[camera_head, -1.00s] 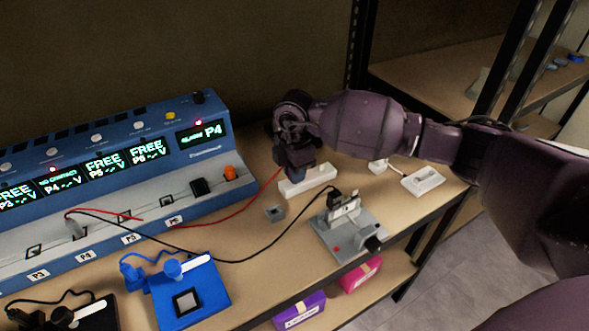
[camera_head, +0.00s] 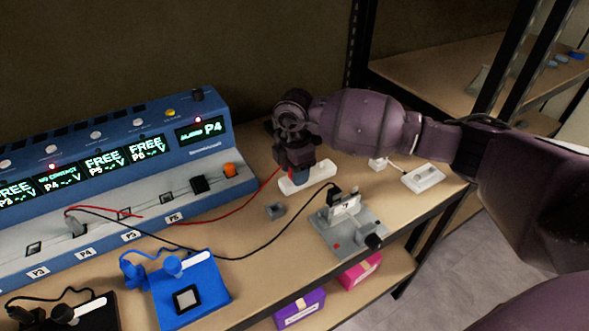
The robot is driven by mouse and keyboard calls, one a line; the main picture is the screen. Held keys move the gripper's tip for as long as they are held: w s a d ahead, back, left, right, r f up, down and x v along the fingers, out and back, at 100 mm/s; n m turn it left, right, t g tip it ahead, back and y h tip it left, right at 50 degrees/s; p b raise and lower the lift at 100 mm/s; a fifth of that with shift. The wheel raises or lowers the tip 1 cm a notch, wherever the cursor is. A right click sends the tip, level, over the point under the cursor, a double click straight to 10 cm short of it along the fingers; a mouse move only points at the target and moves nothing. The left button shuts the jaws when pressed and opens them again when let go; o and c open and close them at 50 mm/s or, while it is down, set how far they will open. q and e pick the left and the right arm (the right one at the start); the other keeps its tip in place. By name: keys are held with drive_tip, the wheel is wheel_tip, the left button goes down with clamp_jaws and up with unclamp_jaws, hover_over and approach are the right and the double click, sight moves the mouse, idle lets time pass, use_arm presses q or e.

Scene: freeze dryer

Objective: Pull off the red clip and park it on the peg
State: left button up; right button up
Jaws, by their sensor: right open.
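My right gripper (camera_head: 297,172) points down over a white block (camera_head: 320,177) on the bench. It is open, with its fingers around or right beside a small red part that I take for the red clip (camera_head: 292,172). The clip is mostly hidden by the gripper. A red lead (camera_head: 236,212) runs from there to the blue console. The peg cannot be made out; the gripper covers part of the white block. A grey fixture (camera_head: 352,235) to the front right carries a black clip (camera_head: 333,191) with a black lead. My left gripper is not in view.
The blue console (camera_head: 205,148) with lit displays stands at the left. A small grey block (camera_head: 275,211) and a blue holder (camera_head: 196,290) stand nearby. A white switch-like box (camera_head: 423,178) lies to the right. The black lead (camera_head: 262,248) crosses the bench.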

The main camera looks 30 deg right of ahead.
wheel_tip(320, 180, up, 11)
drive_tip(key=p, duration=0.2)
drive_tip(key=shift+f+p, duration=0.1)
drive_tip(key=shift+p, duration=0.2)
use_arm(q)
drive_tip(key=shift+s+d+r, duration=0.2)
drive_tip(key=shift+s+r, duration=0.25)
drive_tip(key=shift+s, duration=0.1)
use_arm(e)
drive_tip(key=shift+f, duration=0.1)
